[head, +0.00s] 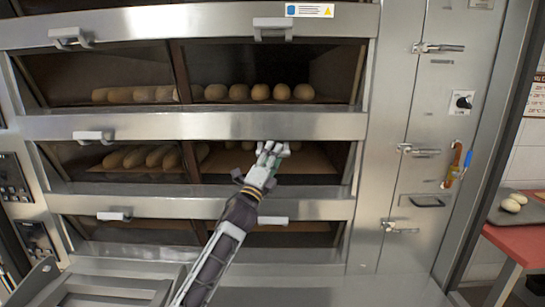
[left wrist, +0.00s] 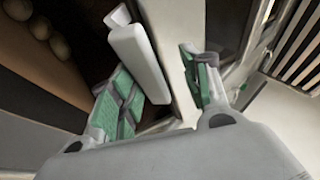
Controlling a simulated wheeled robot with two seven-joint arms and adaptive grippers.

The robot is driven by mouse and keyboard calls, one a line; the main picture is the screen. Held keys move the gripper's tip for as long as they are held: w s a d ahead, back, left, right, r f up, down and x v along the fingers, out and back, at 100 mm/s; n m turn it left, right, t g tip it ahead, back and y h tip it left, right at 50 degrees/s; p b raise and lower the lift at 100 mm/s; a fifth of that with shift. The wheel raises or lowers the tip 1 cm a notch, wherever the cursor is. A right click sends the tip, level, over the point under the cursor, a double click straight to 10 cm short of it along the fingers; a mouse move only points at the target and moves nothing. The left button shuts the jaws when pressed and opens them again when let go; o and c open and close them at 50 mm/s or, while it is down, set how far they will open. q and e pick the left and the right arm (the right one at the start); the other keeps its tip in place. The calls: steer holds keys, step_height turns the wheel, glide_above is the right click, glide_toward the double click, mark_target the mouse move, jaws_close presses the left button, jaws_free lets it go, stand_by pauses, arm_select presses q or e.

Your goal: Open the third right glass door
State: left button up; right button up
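The deck oven has rows of paired glass doors, with pale handles on steel bars. My left gripper (head: 269,154) reaches up to the right-hand handle (head: 285,149) on the middle visible bar, in front of the right glass opening (head: 315,158). The gripper hides most of this handle. In the left wrist view the green-padded fingers (left wrist: 157,66) are spread, with the pale handle (left wrist: 138,62) between them, closer to the left finger. I cannot tell whether they touch it. The glass looks closed. My right gripper is not in view.
Other handles sit at upper right (head: 272,28), middle left (head: 93,136) and lower right (head: 268,220). Bread rolls (head: 261,92) lie inside the upper deck. A steel side panel with latches (head: 438,48) stands right. A red table (head: 520,243) with a tray is far right.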

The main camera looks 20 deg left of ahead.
arm_select(q)
steer(key=shift+s, duration=0.15)
steer(key=v, duration=1.1)
steer(key=shift+s+f, duration=0.25)
steer(key=shift+s, duration=0.05)
stand_by(0.4)
steer(key=shift+a, duration=0.1)
stand_by(0.4)
